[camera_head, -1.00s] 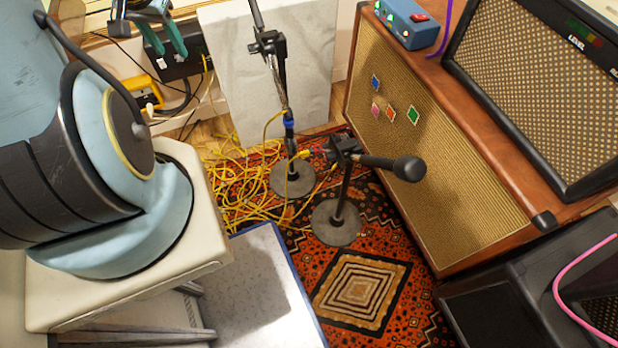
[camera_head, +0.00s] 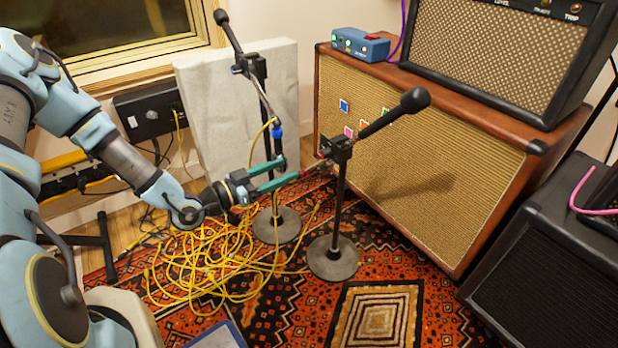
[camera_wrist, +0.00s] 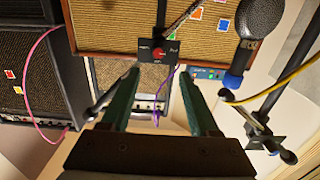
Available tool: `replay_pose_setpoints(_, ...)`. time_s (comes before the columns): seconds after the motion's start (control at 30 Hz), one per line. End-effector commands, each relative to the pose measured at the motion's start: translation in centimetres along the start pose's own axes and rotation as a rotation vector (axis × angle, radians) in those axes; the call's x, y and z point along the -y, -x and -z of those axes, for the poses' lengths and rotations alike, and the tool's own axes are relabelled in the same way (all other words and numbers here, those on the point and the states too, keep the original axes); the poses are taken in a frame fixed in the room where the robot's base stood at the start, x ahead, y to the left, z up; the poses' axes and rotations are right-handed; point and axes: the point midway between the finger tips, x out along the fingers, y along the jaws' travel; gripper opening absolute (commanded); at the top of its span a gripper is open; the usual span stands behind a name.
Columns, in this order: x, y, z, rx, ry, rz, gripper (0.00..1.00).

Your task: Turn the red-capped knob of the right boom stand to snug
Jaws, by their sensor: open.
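My gripper (camera_head: 291,168) is open, with two teal fingers pointing at the clamp from the left. In the wrist view, my gripper (camera_wrist: 159,74) has its fingers apart on either side of the knob's line. The knob appears beyond the fingertips, with no visible contact.
The left boom stand (camera_head: 264,100) stands close behind my gripper, with a blue fitting (camera_head: 277,130). Yellow cables (camera_head: 215,265) lie tangled on the patterned rug. A speaker cabinet (camera_head: 470,180) stands close behind the right stand.

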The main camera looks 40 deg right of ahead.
Motion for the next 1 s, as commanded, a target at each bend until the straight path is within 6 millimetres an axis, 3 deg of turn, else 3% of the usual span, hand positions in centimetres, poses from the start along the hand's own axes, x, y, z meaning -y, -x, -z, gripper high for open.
replay_pose_setpoints(0.17,-0.2,-1.2,0.2,-0.026,-0.002,-0.003,0.62)
replay_pose_setpoints(0.63,-0.3,-9.2,0.3,-0.022,-0.002,-0.004,0.62)
replay_pose_setpoints(0.8,-0.2,-10.6,0.3,-0.02,0.0,-0.002,0.62)
replay_pose_setpoints(1.0,-0.2,-11.0,0.3,-0.02,0.0,-0.001,0.62)
